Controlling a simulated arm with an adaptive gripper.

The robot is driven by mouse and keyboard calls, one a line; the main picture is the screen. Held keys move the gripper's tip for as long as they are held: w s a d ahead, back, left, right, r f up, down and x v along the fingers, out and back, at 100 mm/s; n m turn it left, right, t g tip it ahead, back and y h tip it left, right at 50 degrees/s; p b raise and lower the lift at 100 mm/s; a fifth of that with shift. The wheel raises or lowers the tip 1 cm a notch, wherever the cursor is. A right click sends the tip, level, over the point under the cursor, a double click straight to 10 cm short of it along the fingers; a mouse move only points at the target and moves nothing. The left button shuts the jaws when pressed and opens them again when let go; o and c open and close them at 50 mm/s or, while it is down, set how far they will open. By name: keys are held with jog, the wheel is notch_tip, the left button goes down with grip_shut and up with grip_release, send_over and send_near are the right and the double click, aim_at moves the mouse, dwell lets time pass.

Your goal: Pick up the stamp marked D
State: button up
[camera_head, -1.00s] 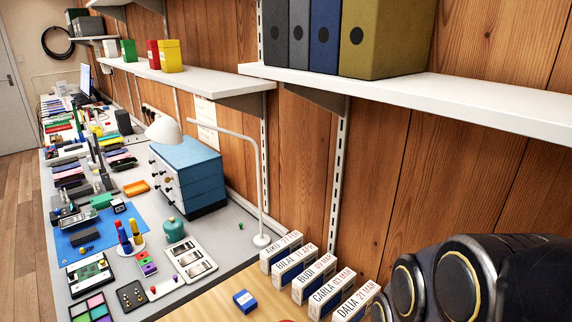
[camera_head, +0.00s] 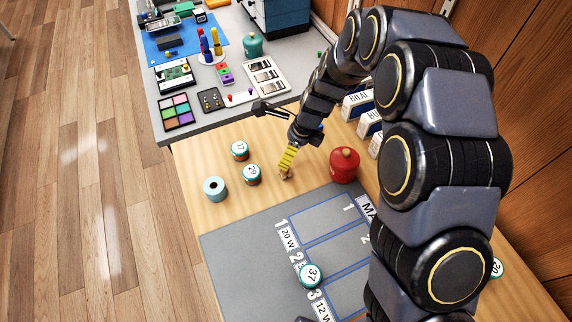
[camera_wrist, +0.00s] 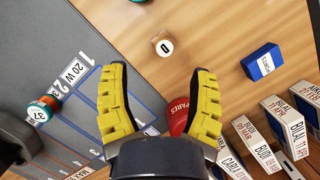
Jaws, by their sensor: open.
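The stamp marked D (camera_wrist: 165,47) is a small light wooden piece with a black D on its pale top. It stands on the bare wooden table, just beyond and between my fingertips in the wrist view. My gripper (camera_wrist: 160,70) has two yellow fingers spread apart, with nothing between them. In the head view my gripper (camera_head: 288,160) points down at the wooden table, and a small tan piece (camera_head: 285,175), seemingly the stamp, shows at its tips. Its letter cannot be read there.
A red lidded pot (camera_head: 344,165) stands close to the right of my gripper. Numbered reels (camera_head: 251,175) stand to the left. A grey marked mat (camera_head: 240,250) lies in front. A blue block (camera_wrist: 264,62) and a row of labelled boxes (camera_wrist: 265,155) are nearby.

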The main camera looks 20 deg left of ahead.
jog(key=shift+w+x, duration=0.15)
jog(key=shift+x, duration=1.65)
jog(key=shift+w+x, duration=0.15)
jog(key=shift+x, duration=1.65)
jog(key=shift+d, duration=0.25)
grip_shut()
